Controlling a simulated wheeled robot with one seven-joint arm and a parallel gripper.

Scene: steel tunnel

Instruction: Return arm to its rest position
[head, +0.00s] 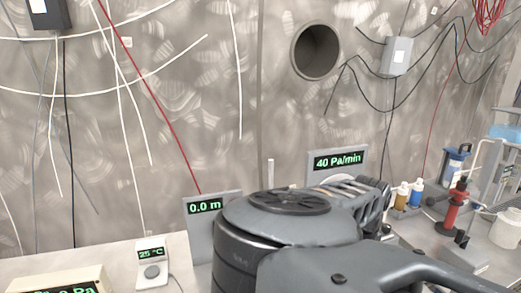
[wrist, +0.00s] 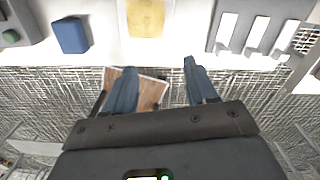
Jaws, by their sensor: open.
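My gripper (wrist: 159,68) shows in the wrist view with its two blue-grey fingers spread apart and nothing between them. Its fingertips are at the edge of a white surface in that picture; I cannot tell how high above it they are. In the head view my dark grey arm fills the lower middle and right, folded close to the camera. The fingers cannot be made out there.
A bench carries a "0.0 m" display (head: 205,207), a "40 Pa/min" display (head: 338,161), and a "25 °C" device (head: 152,262). Small bottles (head: 416,192) and a red-and-black tool (head: 458,207) stand right. The wrist view shows a blue block (wrist: 71,36) and a yellow pad (wrist: 146,17).

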